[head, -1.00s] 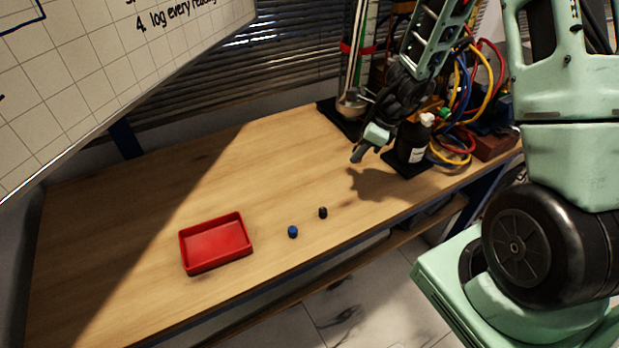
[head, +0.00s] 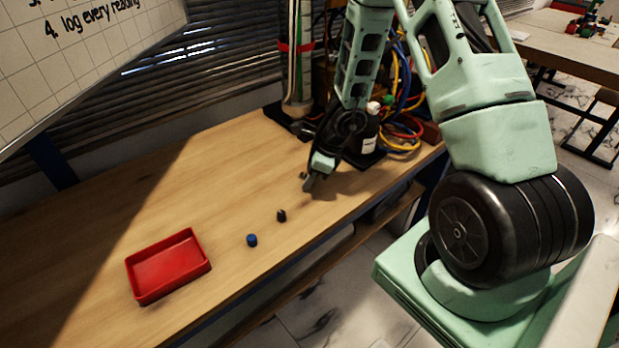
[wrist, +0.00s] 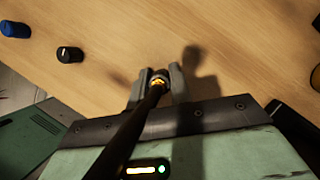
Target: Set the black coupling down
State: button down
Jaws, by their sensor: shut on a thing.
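My gripper (wrist: 157,84) is shut on the black coupling (wrist: 158,75), a small dark round piece with a brass-coloured middle. A long dark bar or hose runs from it toward the bottom of the wrist view; I cannot tell whether they are joined. In the head view my gripper (head: 309,182) is low over the wooden bench (head: 215,190), right of the two small caps. The coupling is mostly hidden there by the fingers. I cannot tell whether it touches the bench.
A black cap (head: 281,216) and a blue cap (head: 252,240) stand on the bench, left of my gripper. A red tray (head: 168,265) lies further left. A black bottle (head: 366,137) and cables (head: 405,125) are behind right.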

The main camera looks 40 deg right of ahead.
jog(key=shift+f, duration=0.2)
jog(key=c, duration=1.3)
grip_release()
jog(key=shift+o, duration=0.2)
jog(key=shift+r, duration=0.2)
